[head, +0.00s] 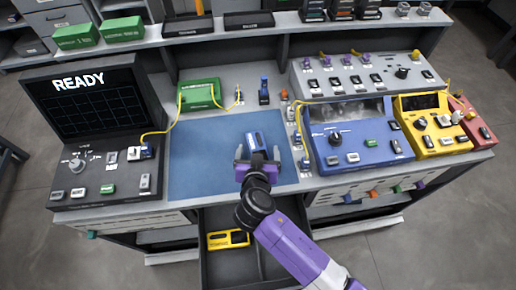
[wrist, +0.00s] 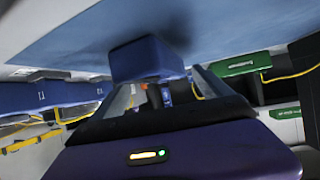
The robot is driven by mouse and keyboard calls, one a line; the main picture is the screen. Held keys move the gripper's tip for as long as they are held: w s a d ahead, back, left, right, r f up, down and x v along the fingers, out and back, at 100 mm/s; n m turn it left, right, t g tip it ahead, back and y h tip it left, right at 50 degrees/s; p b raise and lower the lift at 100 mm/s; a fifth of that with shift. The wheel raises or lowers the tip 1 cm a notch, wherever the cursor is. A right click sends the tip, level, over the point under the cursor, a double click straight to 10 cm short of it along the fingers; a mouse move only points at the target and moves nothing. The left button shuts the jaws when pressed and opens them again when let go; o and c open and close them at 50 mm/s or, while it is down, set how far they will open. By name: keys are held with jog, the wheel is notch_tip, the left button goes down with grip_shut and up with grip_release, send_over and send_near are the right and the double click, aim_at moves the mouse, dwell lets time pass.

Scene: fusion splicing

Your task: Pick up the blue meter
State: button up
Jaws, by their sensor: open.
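The blue meter (head: 255,141) is a small dark blue block on the blue mat, toward its right side. My gripper (head: 257,157) is open, at the near end of the meter, with its fingertips spread to either side in the head view. In the wrist view the meter (wrist: 146,58) shows as a blue block against the mat, just past the dark gripper body. I cannot tell whether the fingers touch it. The gripper and wrist hide part of its near end.
The blue mat (head: 195,165) is otherwise clear on the left. A console marked READY (head: 95,120) stands left, a blue machine (head: 355,137) and a yellow unit (head: 432,123) right. A green box (head: 200,94) stands behind. An open drawer below holds a yellow device (head: 228,239).

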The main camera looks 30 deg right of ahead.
jog(key=shift+w+d+f, duration=0.15)
jog(key=shift+w+f, duration=0.05)
jog(key=shift+w, duration=0.05)
jog(key=shift+c, duration=0.5)
jog(key=c, duration=1.8)
grip_shut()
jog(key=shift+r, duration=0.1)
